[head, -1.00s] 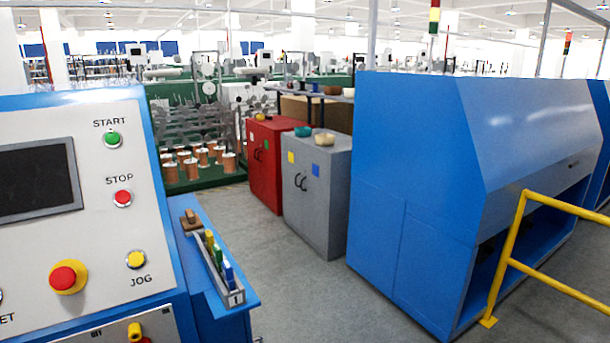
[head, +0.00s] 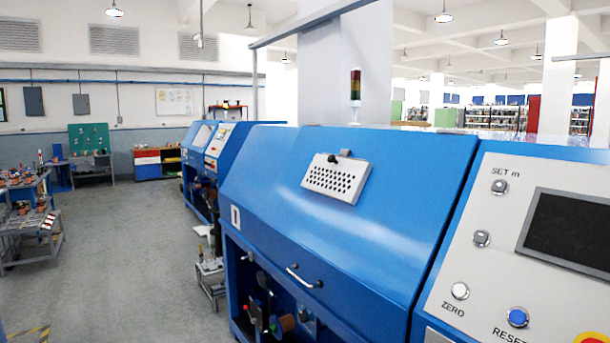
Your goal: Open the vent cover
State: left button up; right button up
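A light grey vent cover (head: 336,178) with rows of dark round holes sits on the sloped blue hood (head: 263,195) of the machine in the head view. It lies flat against the hood and looks shut. Neither of my grippers is in view.
A curved handle (head: 303,278) is on the hood's lower edge, above an open bay. A control panel (head: 480,265) with buttons and a dark screen stands at the right. A cart (head: 32,240) stands at the left. The floor (head: 115,255) between is clear.

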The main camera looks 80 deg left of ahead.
aim_at(344, 180)
jog(key=u, duration=2.25)
